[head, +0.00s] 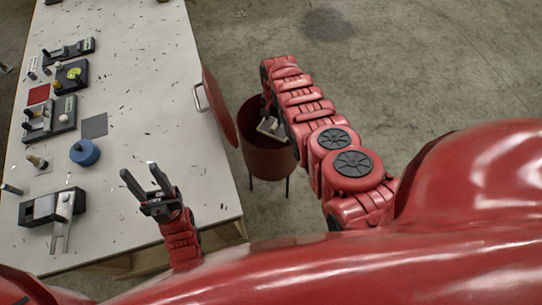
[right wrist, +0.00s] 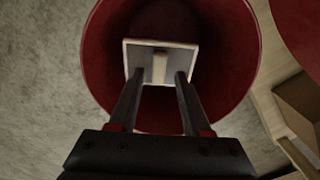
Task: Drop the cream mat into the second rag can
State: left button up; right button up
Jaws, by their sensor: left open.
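The cream mat (head: 271,127) is a small pale square with a raised strip across its middle. In the right wrist view the mat (right wrist: 133,60) lies just beyond my right fingertips, inside the outline of the red can's mouth. My right gripper (right wrist: 160,75) has its fingers apart, with gaps on both sides of the strip; in the head view the arm hides most of it. The red rag can (head: 262,160) stands on legs on the floor; its rim also shows in the right wrist view (right wrist: 97,60). My left gripper (head: 146,180) is open and empty above the table's near right part.
The can's red lid (head: 219,108) stands raised beside the table edge. The white table (head: 140,90) holds several dark fixtures, a blue round piece (head: 84,152), a red square (head: 38,94) and a grey square (head: 94,126). The concrete floor to the right is clear.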

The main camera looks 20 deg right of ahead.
jog(key=shift+o, duration=0.8)
notch_tip(320, 180, up, 18)
jog(key=p, duration=0.3)
jog(key=shift+f, duration=0.25)
